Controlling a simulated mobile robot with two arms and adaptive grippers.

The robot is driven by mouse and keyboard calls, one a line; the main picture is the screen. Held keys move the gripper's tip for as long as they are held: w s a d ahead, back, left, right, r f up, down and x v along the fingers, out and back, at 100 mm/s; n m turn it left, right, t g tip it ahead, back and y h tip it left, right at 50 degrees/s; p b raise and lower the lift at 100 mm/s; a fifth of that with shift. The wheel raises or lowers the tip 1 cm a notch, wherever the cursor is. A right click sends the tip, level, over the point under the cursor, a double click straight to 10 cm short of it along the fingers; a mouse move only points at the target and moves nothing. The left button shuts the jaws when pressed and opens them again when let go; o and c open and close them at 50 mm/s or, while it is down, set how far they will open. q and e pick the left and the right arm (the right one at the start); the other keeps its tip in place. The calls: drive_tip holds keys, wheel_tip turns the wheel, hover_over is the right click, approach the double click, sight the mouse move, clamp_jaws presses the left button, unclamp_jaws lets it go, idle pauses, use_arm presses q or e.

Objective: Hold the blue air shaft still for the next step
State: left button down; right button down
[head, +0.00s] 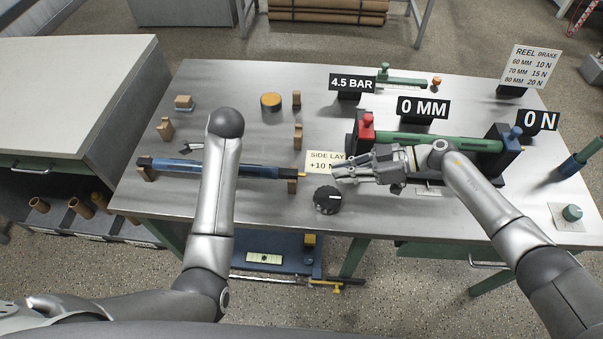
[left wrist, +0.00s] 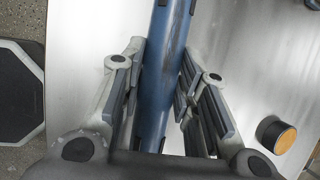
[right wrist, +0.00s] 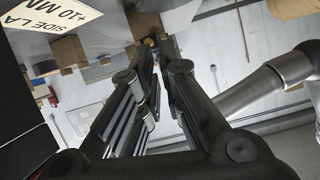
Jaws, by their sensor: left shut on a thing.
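The blue air shaft (head: 255,169) lies lengthwise on wooden V-supports (head: 292,186) at the left of the table, with dark ends. In the left wrist view the shaft (left wrist: 168,60) runs between the two fingers of my left gripper (left wrist: 160,85), which is shut on it. In the head view my left forearm hides most of that gripper and part of the shaft. My right gripper (head: 345,175) is near the shaft's right end, above the black knob (head: 327,199). In the right wrist view its fingers (right wrist: 160,70) are a little apart, with nothing seen between them.
Small wooden blocks (head: 184,102) and an orange-topped puck (head: 271,101) sit behind the shaft. A green roller (head: 420,140) between red and blue mounts is at the right. The table's front edge is close.

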sight(302, 175)
drive_tip(key=a+h, duration=0.1)
drive_tip(key=s+a+r+n+g+h, duration=0.1)
drive_tip(key=a, duration=0.1)
drive_tip(key=a+n+g+h, duration=0.1)
drive_tip(key=shift+s+a+r+h, duration=0.15)
drive_tip(key=shift+s+r+h, duration=0.15)
drive_tip(key=shift+s+r, duration=0.1)
drive_tip(key=shift+a+r+h, duration=0.3)
drive_tip(key=shift+h, duration=0.4)
drive_tip(key=shift+w+a+r+h, duration=0.15)
drive_tip(key=shift+r+h, duration=0.15)
drive_tip(key=shift+h, duration=0.4)
wheel_tip(302, 175, up, 4)
drive_tip(key=w+f+t+h, duration=0.1)
drive_tip(key=w+t+h, duration=0.1)
drive_tip(key=w+h, duration=0.15)
drive_tip(key=shift+m+h, duration=0.35)
drive_tip(key=shift+m, duration=0.05)
drive_tip(key=shift+s+f, duration=0.2)
drive_tip(key=shift+f, duration=1.3)
drive_tip(key=shift+s+f, duration=0.15)
drive_tip(key=shift+f, duration=1.3)
drive_tip(key=shift+f, duration=2.2)
